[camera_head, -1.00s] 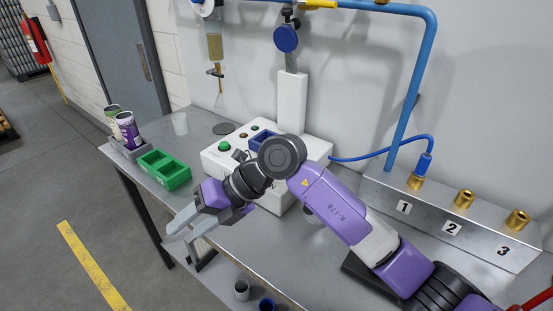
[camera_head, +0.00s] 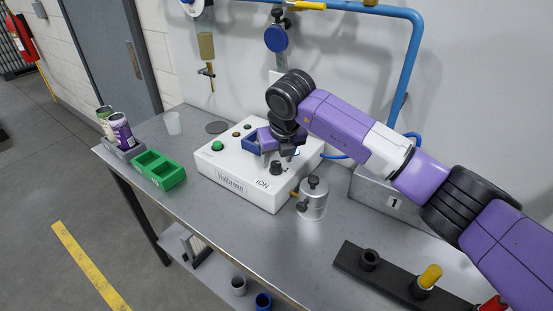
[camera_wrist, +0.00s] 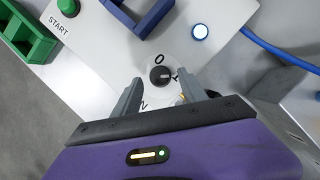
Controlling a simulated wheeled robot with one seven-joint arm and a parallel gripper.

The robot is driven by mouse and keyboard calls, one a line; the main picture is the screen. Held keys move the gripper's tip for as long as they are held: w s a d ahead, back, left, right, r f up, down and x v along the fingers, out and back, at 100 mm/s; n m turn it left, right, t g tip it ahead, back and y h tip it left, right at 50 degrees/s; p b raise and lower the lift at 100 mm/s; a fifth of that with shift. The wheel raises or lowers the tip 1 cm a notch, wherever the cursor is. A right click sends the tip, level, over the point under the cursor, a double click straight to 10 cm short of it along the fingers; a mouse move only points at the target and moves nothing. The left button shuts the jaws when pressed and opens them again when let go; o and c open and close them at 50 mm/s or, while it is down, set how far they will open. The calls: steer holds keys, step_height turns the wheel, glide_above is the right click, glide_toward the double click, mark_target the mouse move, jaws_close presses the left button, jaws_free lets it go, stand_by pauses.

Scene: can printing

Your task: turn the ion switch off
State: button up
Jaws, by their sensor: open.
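The ion switch is a small black knob (camera_wrist: 159,75) on a round pale dial on top of the white machine (camera_wrist: 97,62). In the wrist view an "O" is printed above the knob and another mark, partly hidden, is at its right. A pale line on the knob appears to point right. In the head view the knob (camera_head: 277,168) stands behind the "ION" label (camera_head: 263,184). My gripper (camera_wrist: 162,84) is open, with one finger on each side of the knob and a gap visible; it also shows over the machine in the head view (camera_head: 279,154).
A round lamp (camera_wrist: 200,31) glows white-blue. A green start button (camera_head: 217,146) and a blue holder (camera_head: 251,143) are also on the machine. A green tray (camera_head: 159,171) lies to the left.

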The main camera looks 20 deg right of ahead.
steer(key=shift+x, duration=1)
steer(key=shift+a, duration=0.1)
steer(key=shift+c, duration=0.2)
jaws_close()
